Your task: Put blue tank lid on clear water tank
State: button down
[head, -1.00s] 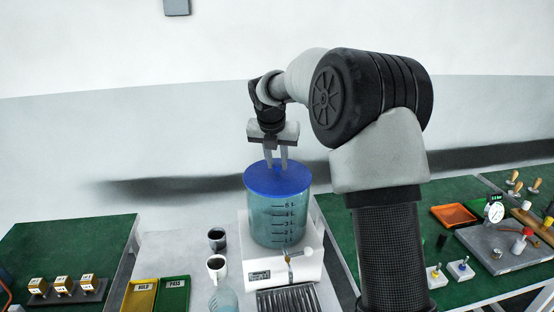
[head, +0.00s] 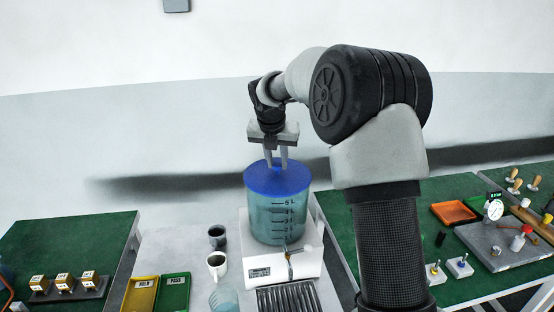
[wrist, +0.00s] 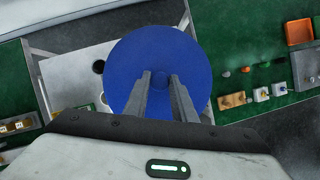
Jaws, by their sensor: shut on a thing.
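The blue tank lid (head: 277,177) lies flat over the top of the clear water tank (head: 275,220), which stands upright on the white espresso machine (head: 285,265). In the head view the lid's edge lines up with the tank's rim; I cannot tell if it is fully seated. My gripper (head: 277,162) points down from above, shut on the lid at its middle. In the wrist view the lid (wrist: 140,60) fills the centre under my two fingers (wrist: 163,80) and hides the tank. The lid's handle is hidden between the fingers.
Two cups (head: 217,238) and a clear glass vessel (head: 224,299) stand left of the machine. Yellow (head: 141,295) and green (head: 174,293) trays lie farther left. Green benches (head: 75,240) flank the white table; the right one holds an orange tray (head: 453,212) and tools.

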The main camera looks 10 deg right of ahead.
jog(key=shift+f, duration=0.15)
dwell(0.6)
jog(key=c, duration=1.4)
grip_release()
jog(key=shift+o, duration=0.5)
jog(key=shift+o, duration=1.1)
jog(key=v, duration=0.7)
jog(key=shift+p, duration=0.4)
